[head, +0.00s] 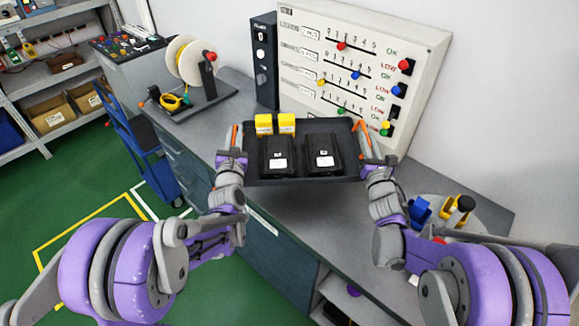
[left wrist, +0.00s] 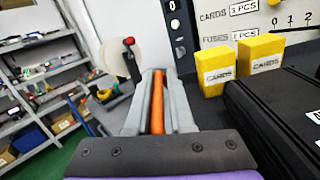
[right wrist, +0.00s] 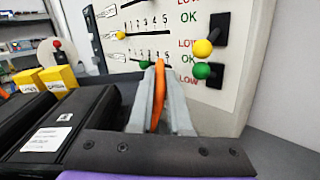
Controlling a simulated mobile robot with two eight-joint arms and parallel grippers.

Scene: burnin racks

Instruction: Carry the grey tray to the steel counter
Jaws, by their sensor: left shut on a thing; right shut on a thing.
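The dark grey tray (head: 300,181) is level in front of me in the head view. It carries two black cases (head: 278,155) (head: 323,153) with white labels and two yellow boxes (head: 264,124) (head: 287,123) marked CARDS. My left gripper (head: 234,142) is shut on the tray's orange left handle (left wrist: 158,103). My right gripper (head: 365,145) is shut on its orange right handle (right wrist: 159,95). The tray appears over the grey steel counter (head: 285,225); whether it touches the counter top is hidden beneath it.
A white panel (head: 310,25) with coloured sliders and a black box (head: 263,60) stand behind the tray. A spool stand (head: 190,60) is at the counter's left. A round holder with blue and yellow parts (head: 455,212) is at the right. A blue cart (head: 150,150) stands left.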

